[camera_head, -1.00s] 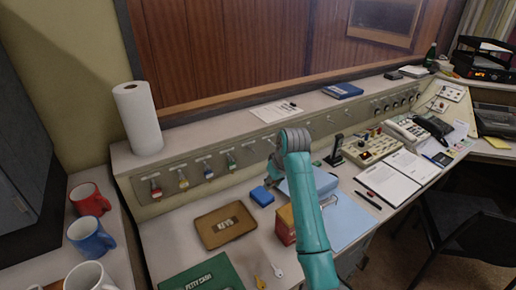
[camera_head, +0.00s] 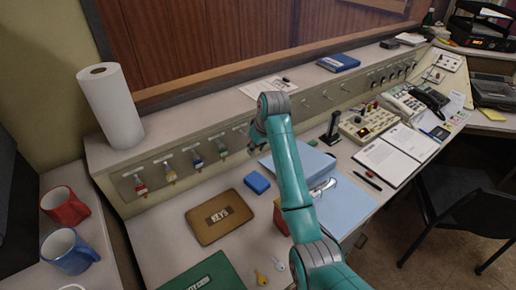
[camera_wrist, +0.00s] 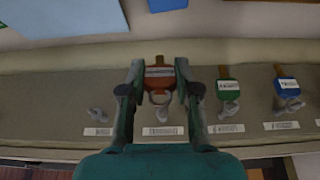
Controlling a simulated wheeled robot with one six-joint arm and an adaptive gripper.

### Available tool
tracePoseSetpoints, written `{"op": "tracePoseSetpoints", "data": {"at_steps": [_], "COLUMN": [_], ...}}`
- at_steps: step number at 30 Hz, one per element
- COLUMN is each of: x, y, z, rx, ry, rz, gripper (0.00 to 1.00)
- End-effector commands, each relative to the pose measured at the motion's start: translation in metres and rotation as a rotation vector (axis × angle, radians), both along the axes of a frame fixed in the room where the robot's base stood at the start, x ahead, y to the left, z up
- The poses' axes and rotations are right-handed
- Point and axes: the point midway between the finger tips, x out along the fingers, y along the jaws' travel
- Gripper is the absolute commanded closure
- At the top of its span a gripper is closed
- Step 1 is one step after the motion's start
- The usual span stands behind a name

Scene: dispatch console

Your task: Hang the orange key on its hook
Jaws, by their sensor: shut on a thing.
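My gripper (camera_wrist: 157,92) is shut on the orange key (camera_wrist: 160,75), whose red-orange tag has a white label and a ring. In the wrist view, the fingers stand on either side of the tag. The ring is close to a hook (camera_wrist: 163,113) above a white label strip on the key panel (camera_wrist: 60,95). I cannot tell whether the ring is on the hook or just in front of it. In the head view, my gripper (camera_head: 257,140) is at the panel, right of the hanging keys, and the orange key cannot be made out.
A green-tagged key (camera_wrist: 228,90) and a blue-tagged key (camera_wrist: 287,88) hang close beside my gripper. A bare hook (camera_wrist: 96,114) is on the other side. A brown KEYS box (camera_head: 219,217), a small blue box (camera_head: 257,182) and loose keys (camera_head: 263,278) lie on the desk.

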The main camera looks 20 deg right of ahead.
Motion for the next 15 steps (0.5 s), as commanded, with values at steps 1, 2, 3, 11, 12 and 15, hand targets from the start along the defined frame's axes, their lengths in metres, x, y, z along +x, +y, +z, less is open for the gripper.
{"op": "tracePoseSetpoints", "data": {"at_steps": [1, 2, 3, 11, 12, 15], "x": [0.002, 0.003, 0.005, 0.015, 0.017, 0.021], "y": [0.001, 0.001, 0.002, 0.005, 0.006, 0.007], "z": [-0.001, -0.001, -0.001, -0.004, -0.005, -0.006], "rx": [0.000, 0.000, 0.000, 0.000, 0.000, 0.000], "ry": [0.000, 0.000, 0.000, 0.000, 0.000, 0.000], "rz": [0.000, 0.000, 0.000, 0.000, 0.000, 0.000], "gripper": [1.00, 1.00, 1.00, 1.00, 1.00, 1.00]}}
